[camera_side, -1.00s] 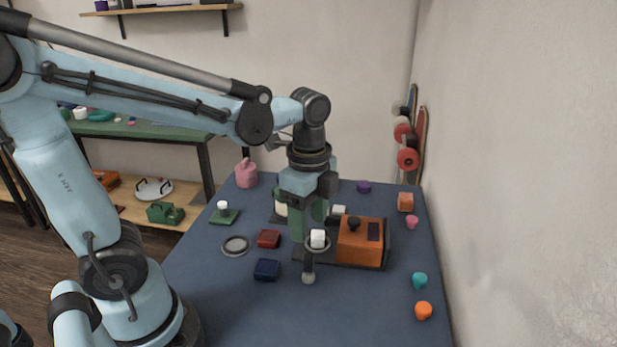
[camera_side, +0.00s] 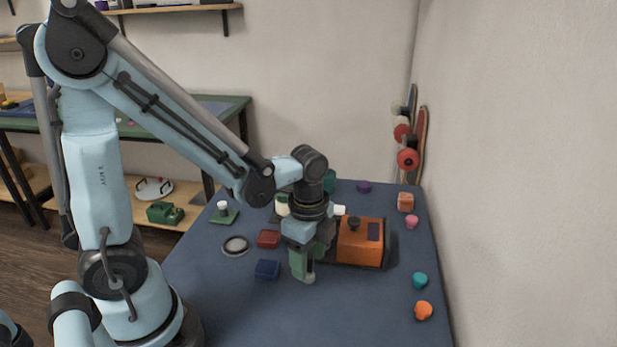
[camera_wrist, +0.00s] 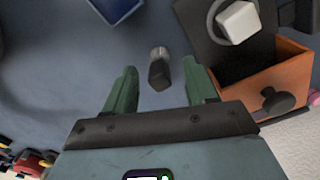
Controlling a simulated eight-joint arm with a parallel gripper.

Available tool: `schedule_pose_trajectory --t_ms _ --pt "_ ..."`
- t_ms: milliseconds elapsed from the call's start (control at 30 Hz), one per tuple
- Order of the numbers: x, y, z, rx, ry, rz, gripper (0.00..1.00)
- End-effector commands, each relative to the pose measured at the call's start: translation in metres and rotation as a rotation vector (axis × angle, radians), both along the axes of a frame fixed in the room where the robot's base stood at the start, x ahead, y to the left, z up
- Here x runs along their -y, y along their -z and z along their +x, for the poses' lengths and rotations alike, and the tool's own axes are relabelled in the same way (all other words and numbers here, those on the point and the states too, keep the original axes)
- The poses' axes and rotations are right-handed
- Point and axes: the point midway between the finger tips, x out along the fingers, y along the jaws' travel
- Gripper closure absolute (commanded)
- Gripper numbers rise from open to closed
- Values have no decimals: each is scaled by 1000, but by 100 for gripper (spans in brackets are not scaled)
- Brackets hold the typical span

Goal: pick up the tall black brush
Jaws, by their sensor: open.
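The tall black brush (camera_wrist: 159,74) stands between the fingers of my gripper (camera_wrist: 160,66) in the wrist view. It has a dark body and a lighter grey end. My gripper is open, with a green finger on each side of the brush and visible gaps to it. In the side view my gripper (camera_side: 302,270) points down low over the blue table. There the fingers hide most of the brush, and only a pale grey piece (camera_side: 309,280) shows at their tips.
An orange box (camera_side: 359,242) with a black knob stands just right of my gripper. A white cube (camera_wrist: 238,20) sits near it. A blue block (camera_side: 267,269), a red block (camera_side: 268,239) and a grey ring (camera_side: 235,246) lie to the left. The front of the table is clear.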

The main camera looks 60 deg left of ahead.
Motion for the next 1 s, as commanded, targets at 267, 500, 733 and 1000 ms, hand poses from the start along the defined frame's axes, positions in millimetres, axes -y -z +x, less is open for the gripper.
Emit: schedule_pose_trajectory --t_ms 267,500,733,1000 --pt "0 23 0 0 0 0 44" --pt "0 25 0 0 0 0 44" --pt "0 25 0 0 0 0 69" --pt "0 25 0 0 0 0 100"
